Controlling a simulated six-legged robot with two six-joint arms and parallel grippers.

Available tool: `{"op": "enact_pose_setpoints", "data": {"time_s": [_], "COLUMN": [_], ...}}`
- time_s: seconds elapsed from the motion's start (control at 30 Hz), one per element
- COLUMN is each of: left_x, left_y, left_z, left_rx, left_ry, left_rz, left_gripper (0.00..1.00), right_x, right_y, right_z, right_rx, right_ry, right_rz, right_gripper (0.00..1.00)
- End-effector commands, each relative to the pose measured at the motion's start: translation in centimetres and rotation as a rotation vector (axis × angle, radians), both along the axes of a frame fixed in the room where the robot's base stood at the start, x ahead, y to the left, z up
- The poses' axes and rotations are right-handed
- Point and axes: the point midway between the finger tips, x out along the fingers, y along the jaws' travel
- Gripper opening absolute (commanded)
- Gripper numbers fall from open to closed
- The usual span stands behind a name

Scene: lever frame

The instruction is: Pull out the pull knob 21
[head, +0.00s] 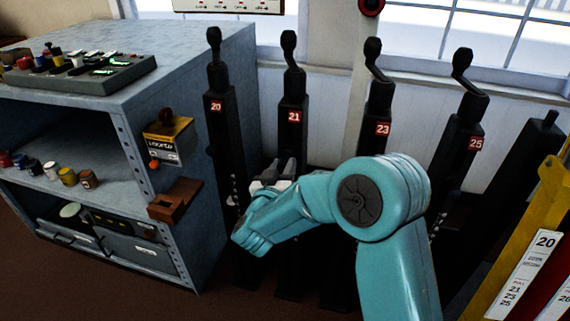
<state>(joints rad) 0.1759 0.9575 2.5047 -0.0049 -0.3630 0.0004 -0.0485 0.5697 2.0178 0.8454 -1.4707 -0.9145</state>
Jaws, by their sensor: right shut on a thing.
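The black lever post labelled 21 (293,118) stands upright in the head view, left of the middle, with its handle at the top. My right gripper (277,174) is in front of this post, below the red 21 label. It is shut on the pull knob 21, which its jaws and my teal arm hide. I cannot tell how far out the knob is. My left gripper is not in view.
Lever posts 20 (216,125), 23 (381,108) and 25 (466,125) stand in the same row. A grey-blue cabinet (185,60) with several small items is at the left. A yellow panel (532,230) is at the right.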

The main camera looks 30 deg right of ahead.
Motion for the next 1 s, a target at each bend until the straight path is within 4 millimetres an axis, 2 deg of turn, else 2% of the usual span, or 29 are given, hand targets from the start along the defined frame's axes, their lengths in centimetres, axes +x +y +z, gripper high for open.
{"op": "enact_pose_setpoints", "data": {"time_s": [0.1, 0.3, 0.33, 0.4, 0.77, 0.87, 1.0], "left_x": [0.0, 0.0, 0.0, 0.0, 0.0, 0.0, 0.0], "left_y": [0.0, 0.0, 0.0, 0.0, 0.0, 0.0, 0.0], "left_z": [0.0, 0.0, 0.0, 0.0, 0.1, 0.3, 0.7], "left_rx": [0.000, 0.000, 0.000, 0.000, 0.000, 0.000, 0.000], "left_ry": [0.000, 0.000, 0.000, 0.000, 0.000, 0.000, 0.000], "left_rz": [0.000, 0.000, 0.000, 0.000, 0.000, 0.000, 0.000], "left_gripper": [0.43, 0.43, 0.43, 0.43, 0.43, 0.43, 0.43], "right_x": [-0.8, -0.9, -0.9, -0.9, -1.0, -1.8, -4.0], "right_y": [0.9, 0.9, 0.9, 0.9, 1.2, 2.3, 4.9], "right_z": [-0.1, -0.3, -0.3, -0.3, -0.1, 0.0, 0.0], "right_rx": [0.002, 0.003, 0.003, 0.003, 0.001, 0.001, 0.001], "right_ry": [0.003, 0.006, 0.006, 0.006, 0.004, 0.004, 0.005], "right_rz": [0.000, 0.000, 0.000, 0.000, 0.002, 0.004, 0.008], "right_gripper": [0.00, 0.00, 0.34, 0.56, 0.56, 0.56, 0.56]}}
